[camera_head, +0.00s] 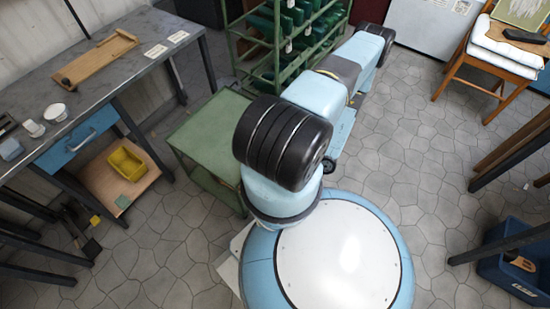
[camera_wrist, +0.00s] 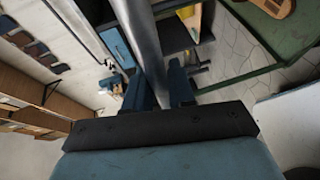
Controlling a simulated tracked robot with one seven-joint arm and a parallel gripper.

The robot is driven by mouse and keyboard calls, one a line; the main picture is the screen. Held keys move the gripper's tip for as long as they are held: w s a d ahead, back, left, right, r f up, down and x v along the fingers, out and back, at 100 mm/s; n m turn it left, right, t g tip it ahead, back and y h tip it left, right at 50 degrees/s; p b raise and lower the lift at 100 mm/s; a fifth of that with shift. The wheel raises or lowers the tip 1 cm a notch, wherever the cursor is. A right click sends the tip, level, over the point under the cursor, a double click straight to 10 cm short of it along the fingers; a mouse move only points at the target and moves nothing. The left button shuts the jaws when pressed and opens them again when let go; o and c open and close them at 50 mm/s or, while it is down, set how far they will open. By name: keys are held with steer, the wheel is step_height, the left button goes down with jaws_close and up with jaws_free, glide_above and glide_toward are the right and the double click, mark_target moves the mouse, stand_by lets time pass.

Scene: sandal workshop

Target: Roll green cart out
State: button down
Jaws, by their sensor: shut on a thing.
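The green cart (camera_head: 211,133) stands on the floor at centre left in the head view. It has a flat, empty green top and a lower green shelf, and my arm hides its right side. Green framing (camera_wrist: 262,48) shows at the upper right of the wrist view; I cannot tell which part it is. My gripper (camera_wrist: 158,92) is shut on a grey metal bar (camera_wrist: 143,42) running up between its dark fingers. I cannot tell whether the bar belongs to the cart. In the head view my arm hides the gripper.
A workbench (camera_head: 95,85) with a blue drawer stands left of the cart, with a yellow bin (camera_head: 127,163) on its lower shelf. A green rack (camera_head: 270,50) of green items is behind. Open stone floor lies right; a blue crate (camera_head: 515,265) is at far right.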

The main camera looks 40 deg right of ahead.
steer(key=c, duration=1.3)
jaws_free()
steer(key=shift+d+f, duration=0.1)
steer(key=shift+f, duration=0.1)
steer(key=shift+o, duration=1.2)
steer(key=shift+r, duration=0.1)
steer(key=v, duration=1.3)
steer(key=shift+s, duration=0.25)
steer(key=shift+d, duration=0.15)
